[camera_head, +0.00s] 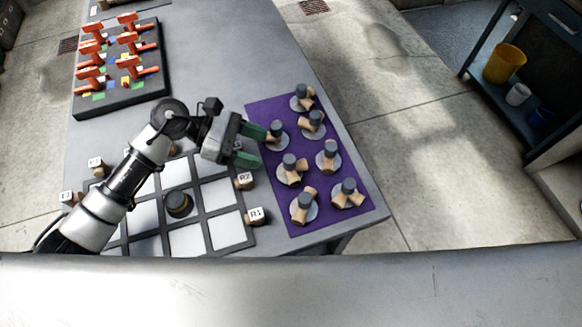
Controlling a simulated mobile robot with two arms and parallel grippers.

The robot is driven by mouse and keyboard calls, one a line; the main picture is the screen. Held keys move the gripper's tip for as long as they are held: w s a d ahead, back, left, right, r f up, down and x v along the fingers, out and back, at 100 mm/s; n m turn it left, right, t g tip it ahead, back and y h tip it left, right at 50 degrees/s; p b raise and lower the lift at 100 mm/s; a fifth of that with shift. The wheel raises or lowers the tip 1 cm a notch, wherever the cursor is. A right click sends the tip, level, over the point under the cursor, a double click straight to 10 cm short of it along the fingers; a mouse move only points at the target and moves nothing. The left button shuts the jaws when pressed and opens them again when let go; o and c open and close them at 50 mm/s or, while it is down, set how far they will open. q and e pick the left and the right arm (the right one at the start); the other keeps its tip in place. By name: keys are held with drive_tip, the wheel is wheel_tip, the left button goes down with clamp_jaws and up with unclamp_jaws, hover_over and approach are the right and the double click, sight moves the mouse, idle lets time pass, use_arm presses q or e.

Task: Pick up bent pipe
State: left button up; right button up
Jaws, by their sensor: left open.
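Several bent pipes with dark grey tops and tan lower parts stand on pale round discs on a purple mat (266,182). One bent pipe (276,130) at the mat's left edge is nearest my left gripper (257,146). Others are at the back (302,92), centre (290,166), right (329,153) and front (304,203). My left gripper comes in from the left with its green fingers apart, pointing right over the mat's left edge. It appears empty, and I cannot tell whether a finger touches the nearest pipe. My right gripper is not in view.
A grid tray (207,222) with white cells and one dark round piece (178,203) lies under my left arm. Labelled blocks (256,216) edge it. A black board (112,102) with orange valves is at the back left. A shelf with a yellow bucket (503,63) stands far right.

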sight(285, 158)
use_arm(q)
drive_tip(key=shift+x, duration=1)
drive_tip(key=p+x, duration=0.2)
drive_tip(key=x, duration=0.3)
drive_tip(key=shift+w+a+f+p, duration=0.1)
drive_tip(key=shift+f+p, duration=0.05)
drive_tip(key=shift+p, duration=0.25)
drive_tip(key=shift+d+f, duration=0.2)
clamp_jaws()
